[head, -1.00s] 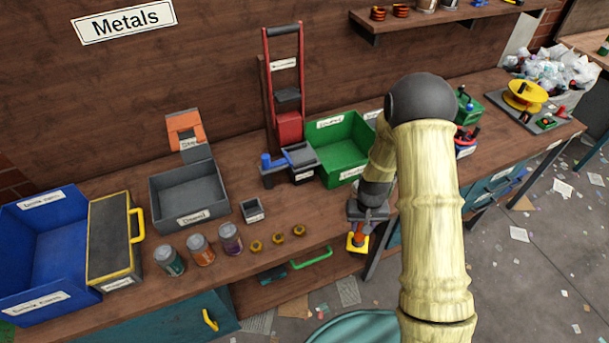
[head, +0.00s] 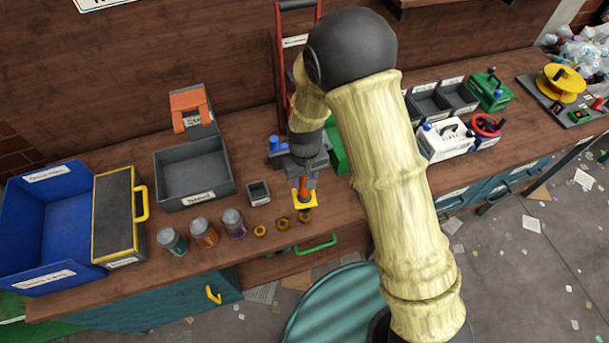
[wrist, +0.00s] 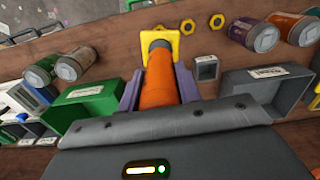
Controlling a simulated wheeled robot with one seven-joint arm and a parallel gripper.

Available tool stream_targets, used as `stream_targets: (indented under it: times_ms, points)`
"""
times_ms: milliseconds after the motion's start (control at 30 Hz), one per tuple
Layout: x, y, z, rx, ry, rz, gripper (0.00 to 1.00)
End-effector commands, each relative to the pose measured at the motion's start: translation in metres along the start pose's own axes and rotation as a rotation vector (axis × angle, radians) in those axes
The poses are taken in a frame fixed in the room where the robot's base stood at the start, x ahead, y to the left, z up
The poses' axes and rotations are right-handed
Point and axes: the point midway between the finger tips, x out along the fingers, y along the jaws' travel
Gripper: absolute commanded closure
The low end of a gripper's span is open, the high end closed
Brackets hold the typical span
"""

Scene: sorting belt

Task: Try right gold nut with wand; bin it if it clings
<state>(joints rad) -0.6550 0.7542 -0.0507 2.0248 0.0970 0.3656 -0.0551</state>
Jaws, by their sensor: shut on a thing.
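My gripper (head: 304,176) is shut on an orange wand (wrist: 160,85) with a yellow square head (head: 305,200). The wand points down over the front of the bench. The right gold nut (head: 305,216) shows just in front of the head; I cannot tell whether they touch.
Three jars (head: 205,233) stand left of the nuts. A small grey box (head: 258,193) and a larger grey tray (head: 234,186) lie behind. A blue bin (head: 15,243) is far left. The green bin (head: 338,150) is mostly hidden by my arm. White and green cases stand right.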

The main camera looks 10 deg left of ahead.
Motion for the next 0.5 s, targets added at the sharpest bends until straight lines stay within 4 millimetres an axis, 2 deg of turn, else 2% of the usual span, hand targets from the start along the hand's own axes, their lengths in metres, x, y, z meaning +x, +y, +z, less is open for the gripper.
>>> stream_targets:
  times_ms: [167,500]
  points:
    - [0.005,0.0,0.0,0.0,0.001,0.0,0.94]
    - [0.031,-0.003,-0.001,-0.006,0.002,0.0,0.94]
